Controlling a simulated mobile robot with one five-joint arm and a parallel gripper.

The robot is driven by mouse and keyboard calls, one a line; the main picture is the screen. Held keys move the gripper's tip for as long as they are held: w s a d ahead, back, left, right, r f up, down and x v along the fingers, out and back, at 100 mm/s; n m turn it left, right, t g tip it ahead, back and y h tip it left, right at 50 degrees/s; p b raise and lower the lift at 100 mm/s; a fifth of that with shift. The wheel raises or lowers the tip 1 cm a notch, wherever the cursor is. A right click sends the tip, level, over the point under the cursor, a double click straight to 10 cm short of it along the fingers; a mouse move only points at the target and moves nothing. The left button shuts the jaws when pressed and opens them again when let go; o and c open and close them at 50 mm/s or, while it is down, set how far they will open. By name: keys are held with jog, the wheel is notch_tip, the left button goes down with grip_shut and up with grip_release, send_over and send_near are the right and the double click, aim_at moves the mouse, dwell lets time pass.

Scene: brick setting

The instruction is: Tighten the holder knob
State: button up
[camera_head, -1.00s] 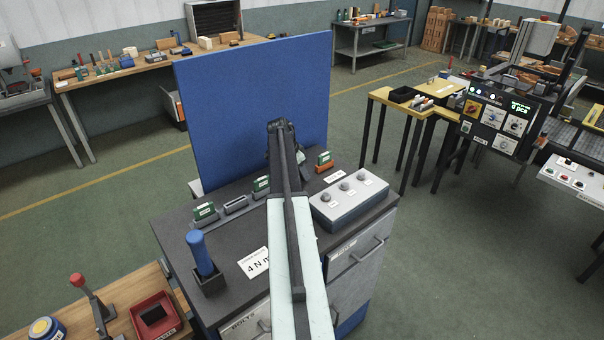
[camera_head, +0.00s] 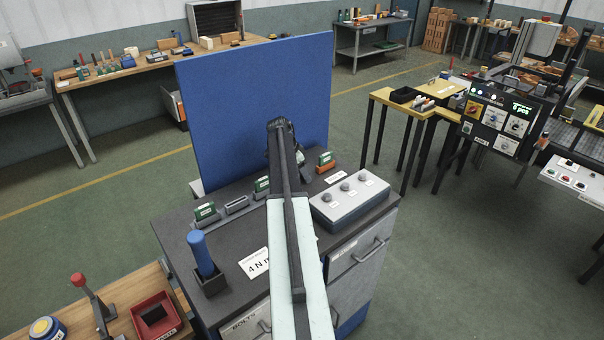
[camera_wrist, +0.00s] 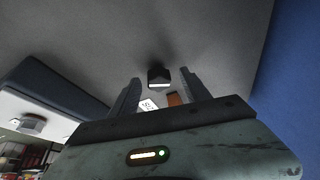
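My gripper (camera_wrist: 160,76) is open in the wrist view, one finger on each side of a small dark block-like part (camera_wrist: 158,72) with a pale lower face. The part appears between and beyond the fingertips; contact is not visible, and I cannot tell if it is the holder knob. An orange piece (camera_wrist: 173,99) and a white label (camera_wrist: 148,104) show just behind the gripper's edge. In the head view my arm reaches over the dark bench (camera_head: 185,222) and hides the gripper's fingers. Green-and-white blocks sit in a grey holder (camera_head: 236,205) and an orange holder (camera_head: 326,169).
A grey box with several knobs (camera_head: 350,200) stands right of my arm. A blue panel (camera_head: 255,95) rises behind the bench. A blue-handled tool (camera_head: 201,254) stands upright in a dark socket at the left front. A red bin (camera_head: 155,317) sits lower left.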

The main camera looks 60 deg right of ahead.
jog(key=shift+r, duration=0.1)
jog(key=p+v, duration=0.7)
jog(key=shift+a+r, duration=0.15)
jog(key=shift+r, duration=0.15)
jog(key=shift+w, duration=0.1)
